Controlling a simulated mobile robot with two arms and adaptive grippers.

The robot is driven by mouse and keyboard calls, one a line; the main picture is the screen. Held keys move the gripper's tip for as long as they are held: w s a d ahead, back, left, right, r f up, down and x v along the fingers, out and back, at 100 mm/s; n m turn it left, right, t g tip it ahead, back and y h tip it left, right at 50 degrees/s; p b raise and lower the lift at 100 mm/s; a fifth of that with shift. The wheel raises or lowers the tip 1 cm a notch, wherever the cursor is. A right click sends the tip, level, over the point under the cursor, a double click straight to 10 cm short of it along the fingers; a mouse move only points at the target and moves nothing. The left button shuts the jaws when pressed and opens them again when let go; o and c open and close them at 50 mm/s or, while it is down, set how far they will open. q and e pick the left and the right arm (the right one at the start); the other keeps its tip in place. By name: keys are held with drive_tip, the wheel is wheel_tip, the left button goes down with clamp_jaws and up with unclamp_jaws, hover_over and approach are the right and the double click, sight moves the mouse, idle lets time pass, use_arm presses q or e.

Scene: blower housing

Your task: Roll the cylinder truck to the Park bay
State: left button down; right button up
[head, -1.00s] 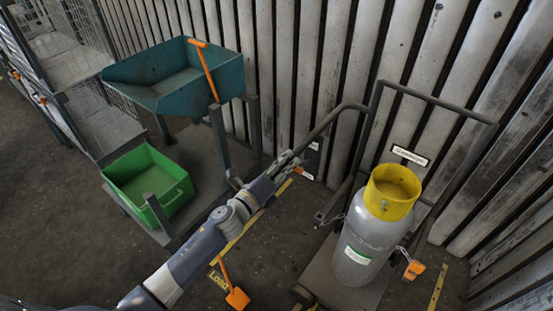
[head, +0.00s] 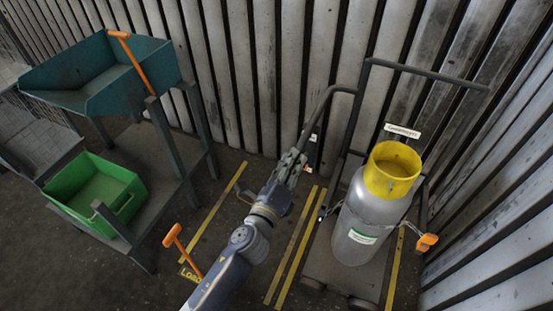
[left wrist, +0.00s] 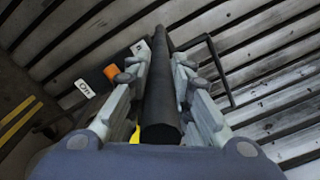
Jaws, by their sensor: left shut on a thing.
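The cylinder truck (head: 322,262) stands upright near the wall, carrying a grey gas cylinder (head: 368,215) with a yellow collar (head: 392,170). Its dark curved handle (head: 318,112) reaches to the left. My left gripper (head: 292,164) is shut on the end of this handle. In the left wrist view, the dark bar (left wrist: 160,95) runs between my left gripper's fingers (left wrist: 160,85). Yellow floor lines (head: 291,262) lie left of the truck, and another yellow line (head: 394,268) lies at its right side. No readable Park label shows. My right gripper is out of view.
A teal hopper (head: 100,75) stands at the left, with a green crate (head: 95,190) on a low shelf below. An orange-handled tool (head: 175,240) stands by the Load marking (head: 190,274). A ribbed metal wall (head: 240,75) closes off the back and right.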

use_arm(q)
drive_tip(key=shift+s+d+f, duration=0.35)
drive_tip(key=shift+d, duration=0.3)
drive_tip(key=shift+s+d, duration=0.1)
drive_tip(key=c, duration=1.4)
unclamp_jaws()
drive_tip(key=v, duration=1.1)
drive_tip(key=shift+s+r, duration=0.15)
drive_tip(key=shift+s, duration=0.3)
